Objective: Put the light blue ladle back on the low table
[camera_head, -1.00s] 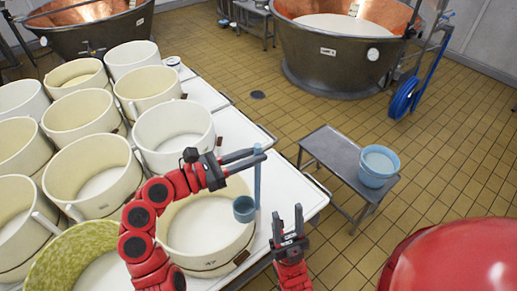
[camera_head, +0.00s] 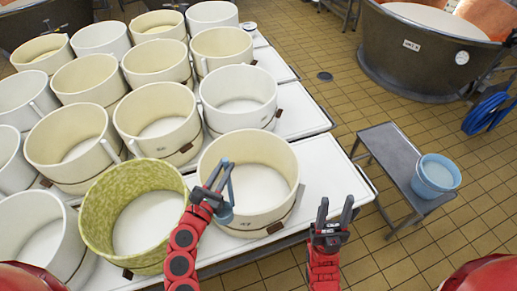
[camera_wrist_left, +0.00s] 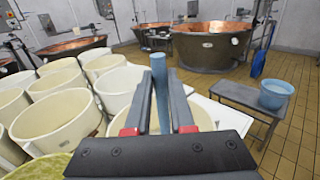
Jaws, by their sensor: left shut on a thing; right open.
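My left gripper (camera_head: 219,178) is shut on the handle of the light blue ladle (camera_head: 225,213) and holds it over the near cream mould at the table's right end. In the left wrist view the ladle's blue handle (camera_wrist_left: 158,90) stands upright between the dark fingers (camera_wrist_left: 160,103); its cup is hidden there. The low table (camera_head: 386,148) is a grey metal bench on the right, apart from both grippers. It also shows in the left wrist view (camera_wrist_left: 236,94). My right gripper (camera_head: 333,215) is open and empty, pointing up near the white table's front right corner.
A light blue bucket (camera_head: 436,176) stands on the low table's near end; the far end is bare. Several cream moulds (camera_head: 238,95) and a green mottled one (camera_head: 100,213) crowd the white table (camera_head: 330,160). A copper vat (camera_head: 415,55) stands behind, with tiled floor (camera_head: 335,100) between.

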